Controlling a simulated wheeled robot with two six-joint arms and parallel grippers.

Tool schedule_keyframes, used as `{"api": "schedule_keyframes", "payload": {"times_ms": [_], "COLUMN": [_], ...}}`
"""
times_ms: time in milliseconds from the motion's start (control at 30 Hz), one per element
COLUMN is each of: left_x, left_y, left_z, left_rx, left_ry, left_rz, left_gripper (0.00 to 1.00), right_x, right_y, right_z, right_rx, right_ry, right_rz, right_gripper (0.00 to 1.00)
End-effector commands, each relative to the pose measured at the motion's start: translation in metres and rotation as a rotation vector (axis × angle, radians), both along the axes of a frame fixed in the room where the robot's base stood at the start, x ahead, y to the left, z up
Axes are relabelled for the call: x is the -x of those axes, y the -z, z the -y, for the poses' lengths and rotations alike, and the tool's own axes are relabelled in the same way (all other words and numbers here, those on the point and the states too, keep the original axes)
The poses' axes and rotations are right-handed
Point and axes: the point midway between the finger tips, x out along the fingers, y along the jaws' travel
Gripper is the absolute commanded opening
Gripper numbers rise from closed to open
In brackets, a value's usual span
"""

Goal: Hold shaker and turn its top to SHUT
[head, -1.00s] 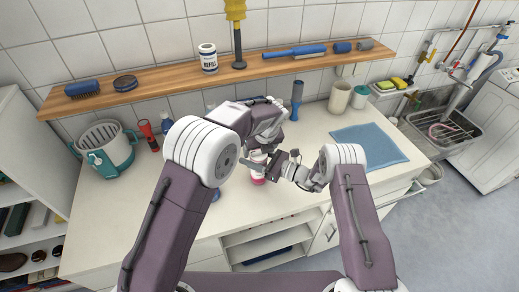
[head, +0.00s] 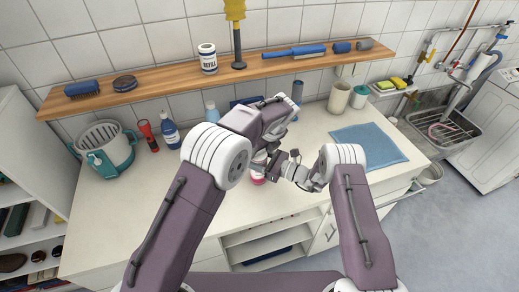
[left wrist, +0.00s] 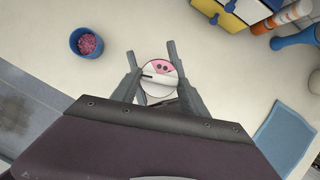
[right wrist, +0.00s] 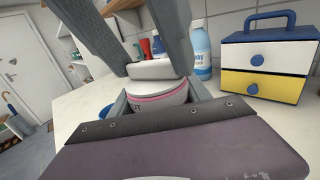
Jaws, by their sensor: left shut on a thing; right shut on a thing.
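The shaker (head: 258,180) stands upright on the white counter, pink below and mostly hidden by my arms in the head view. In the left wrist view its round top (left wrist: 160,76) shows a pink part with dark holes and a white part with a dark slot. My left gripper (left wrist: 152,65) comes from above, shut on the top with a finger on either side. In the right wrist view, the white and pink shaker body (right wrist: 158,97) sits between the fingers of my right gripper (right wrist: 158,100), shut on it from the side. Part of its lettering is hidden.
A blue cup of pink grains (left wrist: 87,43) stands near the shaker. A blue, white and yellow drawer box (right wrist: 268,62) and a bottle (right wrist: 201,50) stand behind.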

Motion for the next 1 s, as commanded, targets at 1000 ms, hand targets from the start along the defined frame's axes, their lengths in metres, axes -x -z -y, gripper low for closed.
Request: {"api": "schedule_keyframes", "payload": {"times_ms": [1000], "left_x": [-0.0036], "left_y": [-0.0004], "left_z": [0.0023], "left_rx": [-0.001], "left_ry": [-0.478], "left_rz": [0.002], "left_gripper": [0.11], "right_x": [0.0002], "right_y": [0.0004], "right_z": [0.0001], "right_rx": [0.000], "right_ry": [0.000], "right_rz": [-0.001], "right_gripper": [0.10]}}
